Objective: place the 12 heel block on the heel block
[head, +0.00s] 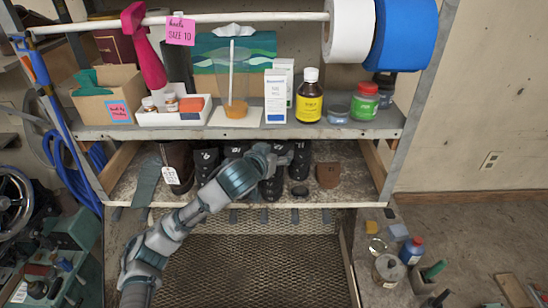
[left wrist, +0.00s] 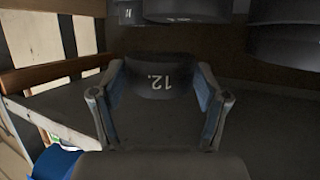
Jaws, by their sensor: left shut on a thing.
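The 12 heel block (left wrist: 160,88) is dark, with a pale "12." on its face. In the left wrist view it sits between the fingers of my left gripper (left wrist: 158,95), which is shut on it. In the head view my left gripper (head: 276,160) reaches into the lower shelf among black heel blocks. Its fingers and the held block are largely hidden there. Black heel blocks with pale marks (head: 206,161) stand in stacks left of the gripper, with more to its right (head: 301,158). I cannot tell which one is the target heel block. My right gripper is not in view.
The lower shelf (head: 345,190) has bare room at its right, past a brown block (head: 328,174) and a small black disc (head: 299,191). A tagged brown boot (head: 178,165) stands at the left. The upper shelf (head: 370,128) hangs close above. Other dark blocks (left wrist: 290,42) hang near in the wrist view.

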